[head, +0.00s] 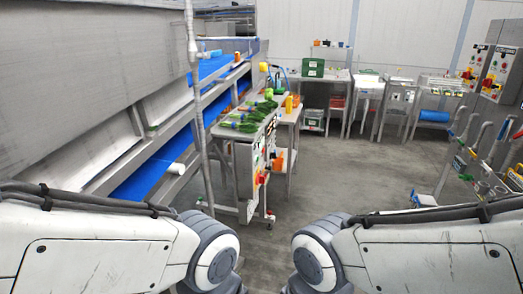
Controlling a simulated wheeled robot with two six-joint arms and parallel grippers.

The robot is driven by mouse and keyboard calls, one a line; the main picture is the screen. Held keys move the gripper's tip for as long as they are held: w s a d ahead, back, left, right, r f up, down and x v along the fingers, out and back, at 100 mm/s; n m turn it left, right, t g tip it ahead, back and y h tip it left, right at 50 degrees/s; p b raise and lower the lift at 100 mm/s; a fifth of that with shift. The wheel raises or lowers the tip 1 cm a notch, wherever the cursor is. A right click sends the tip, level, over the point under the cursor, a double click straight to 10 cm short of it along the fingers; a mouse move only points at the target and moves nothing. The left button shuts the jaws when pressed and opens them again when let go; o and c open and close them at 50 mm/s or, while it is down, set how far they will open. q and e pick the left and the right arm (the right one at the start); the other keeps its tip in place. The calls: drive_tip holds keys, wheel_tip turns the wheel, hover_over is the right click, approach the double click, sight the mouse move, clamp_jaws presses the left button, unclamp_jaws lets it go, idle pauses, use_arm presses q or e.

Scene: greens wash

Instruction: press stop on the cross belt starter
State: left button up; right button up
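I cannot tell for certain which control is the cross belt starter. A grey control cabinet (243,168) stands under the greens table beside the conveyor, with small red, yellow and green controls (262,178) on its right side. Two more grey control panels (475,66) and (500,68) with coloured buttons and dark labels are at the upper right. Their lettering is too small to read. Parts of both my arms show at the bottom left and bottom right, well short of all these controls. Neither of my grippers is in view.
A blue belt conveyor (150,172) in a steel frame runs along the left. Leafy greens lie on a table (228,131) near the middle. Benches with crates (313,68) line the back wall. Long-handled tools (470,150) stand at right. The grey floor (350,180) between is clear.

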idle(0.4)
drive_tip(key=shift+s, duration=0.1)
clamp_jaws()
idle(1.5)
